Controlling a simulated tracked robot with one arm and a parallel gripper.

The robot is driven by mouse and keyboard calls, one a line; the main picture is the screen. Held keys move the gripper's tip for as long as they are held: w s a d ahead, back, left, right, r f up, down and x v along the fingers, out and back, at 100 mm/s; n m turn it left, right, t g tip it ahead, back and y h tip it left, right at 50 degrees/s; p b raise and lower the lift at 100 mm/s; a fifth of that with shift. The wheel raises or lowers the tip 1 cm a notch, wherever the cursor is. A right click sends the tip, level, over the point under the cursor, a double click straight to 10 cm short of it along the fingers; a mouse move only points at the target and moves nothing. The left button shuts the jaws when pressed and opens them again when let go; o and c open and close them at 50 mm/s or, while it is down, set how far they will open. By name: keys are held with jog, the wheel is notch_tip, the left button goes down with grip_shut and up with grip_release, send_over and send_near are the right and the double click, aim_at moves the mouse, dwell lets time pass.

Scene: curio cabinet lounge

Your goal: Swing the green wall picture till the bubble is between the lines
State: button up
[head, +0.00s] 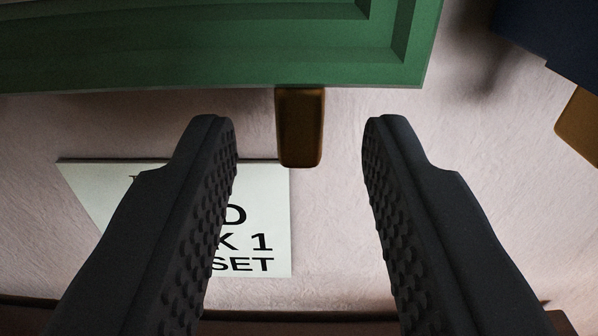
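The green wall picture (220,65) fills the top left and middle of the head view. Only its lower frame and lower right corner show; the bubble and its lines are out of view. A brown-gold tab (300,130) hangs down from the frame's lower edge. My gripper (300,130) is open, with one dark ridged finger on each side of the tab. The fingers stand apart from the tab, with clear gaps on both sides.
A white card (265,215) with black lettering is on the pale wall (330,260), partly hidden by the left finger. A dark blue frame (550,35) with a similar tab (582,125) is at upper right. A dark reddish ledge (310,318) runs along the bottom.

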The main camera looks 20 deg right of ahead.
jog(key=b+v, duration=0.2)
jog(key=v, duration=0.3)
jog(key=shift+f, duration=0.1)
jog(key=shift+b+v, duration=2.5)
jog(key=shift+b, duration=1.75)
jog(key=a+r+n+y+p, duration=0.1)
jog(key=a+r+p, duration=0.25)
jog(key=r, duration=0.75)
jog(key=a+r+n+y+p, duration=0.1)
jog(key=a+r+y+p, duration=0.3)
jog(key=r, duration=0.7)
jog(key=s+a+r+p, duration=0.1)
jog(key=s+a+r, duration=0.2)
jog(key=r, duration=0.3)
jog(key=s+a+r+g+p, duration=0.1)
jog(key=s+a+r, duration=0.2)
jog(key=r, duration=0.3)
jog(key=s+a+r+n+g+p, duration=0.1)
jog(key=s+a+r, duration=0.2)
jog(key=r, duration=0.3)
jog(key=shift+a, duration=0.45)
